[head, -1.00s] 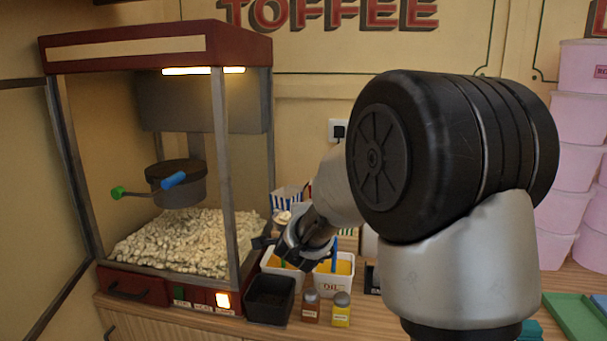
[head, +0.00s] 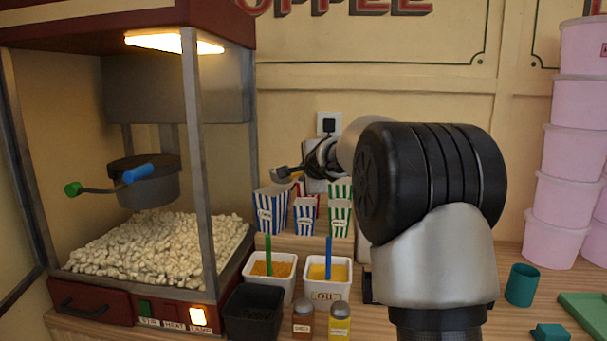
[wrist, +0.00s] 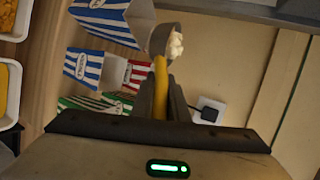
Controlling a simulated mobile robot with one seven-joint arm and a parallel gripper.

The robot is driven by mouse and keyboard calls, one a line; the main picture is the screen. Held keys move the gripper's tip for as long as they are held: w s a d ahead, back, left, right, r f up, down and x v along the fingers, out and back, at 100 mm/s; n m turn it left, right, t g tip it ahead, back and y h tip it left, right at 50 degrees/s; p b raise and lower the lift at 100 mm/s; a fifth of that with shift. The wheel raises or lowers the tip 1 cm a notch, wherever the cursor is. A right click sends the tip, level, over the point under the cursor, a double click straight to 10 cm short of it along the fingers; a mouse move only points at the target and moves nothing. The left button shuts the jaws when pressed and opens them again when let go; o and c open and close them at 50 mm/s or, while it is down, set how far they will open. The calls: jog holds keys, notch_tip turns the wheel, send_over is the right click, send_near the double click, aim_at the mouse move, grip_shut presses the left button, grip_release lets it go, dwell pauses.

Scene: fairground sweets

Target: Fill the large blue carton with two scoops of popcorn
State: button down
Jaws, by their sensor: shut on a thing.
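My gripper (head: 300,171) is shut on the scoop, holding it by its yellow handle (wrist: 160,76). The scoop's grey bowl (wrist: 157,38) holds white popcorn (wrist: 175,45) in the wrist view. The large blue-striped carton (head: 271,212) stands upright on the wooden stand, left of the smaller cartons. It also shows in the wrist view (wrist: 110,16), close beside the scoop bowl. In the head view the scoop is above the carton's right rim. I cannot tell what is inside the carton. More popcorn (head: 150,252) lies heaped in the machine (head: 195,150).
A smaller blue carton (head: 304,218), a red carton (wrist: 137,75) and green cartons (head: 340,218) stand close by. Two white tubs (head: 328,292), a black tub (head: 252,312) and two shakers (head: 303,320) are in front. Pink tubs (head: 562,205) are stacked at right.

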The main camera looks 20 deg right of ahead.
jog(key=r+n+h+p, duration=0.1)
jog(key=p, duration=0.1)
jog(key=a+r+n+h+p, duration=0.1)
jog(key=p, duration=0.2)
jog(key=a+r+n+t+p, duration=0.1)
jog(key=n+p, duration=0.1)
jog(key=shift+r+h, duration=0.2)
jog(key=shift+h, duration=0.2)
jog(key=shift+s+a+r+n+t+h+b, duration=0.15)
jog(key=shift+a+n+t+h+b, duration=0.2)
jog(key=shift+a+n+t, duration=0.8)
jog(key=shift+s+a+n+t+h+b, duration=0.15)
jog(key=shift+a+n+h+b, duration=0.3)
jog(key=shift+n, duration=1.4)
jog(key=shift+s+a+r+n+t+h+b, duration=0.2)
jog(key=shift+a+n+t, duration=0.4)
jog(key=shift+a+n, duration=0.65)
jog(key=shift+d+f, duration=0.1)
jog(key=shift+d, duration=0.25)
